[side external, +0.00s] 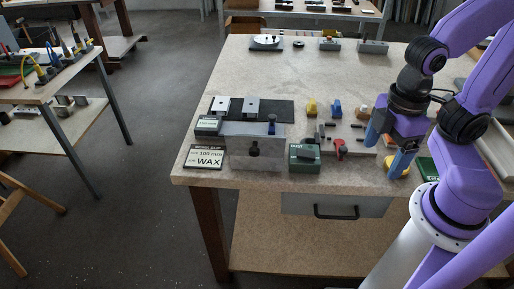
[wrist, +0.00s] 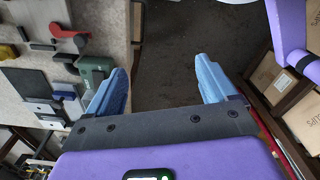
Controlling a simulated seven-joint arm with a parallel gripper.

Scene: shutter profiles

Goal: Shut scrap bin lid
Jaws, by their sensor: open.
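My gripper (side external: 388,148) is open and empty above the right part of the workbench, its blue fingers apart. In the wrist view my gripper (wrist: 160,68) has only dark floor between its fingertips. I cannot tell for sure which thing is the scrap bin or its lid. A grey front with a black handle (side external: 367,206) hangs under the bench top. A yellow piece (side external: 398,168) is partly hidden by my gripper.
A green box (side external: 304,158) stands beside the grey piece; it also shows in the wrist view (wrist: 97,70). A WAX sign (side external: 204,157), a black mat (side external: 270,110) and several small coloured parts lie around. The middle and back of the bench top (side external: 335,75) are mostly clear.

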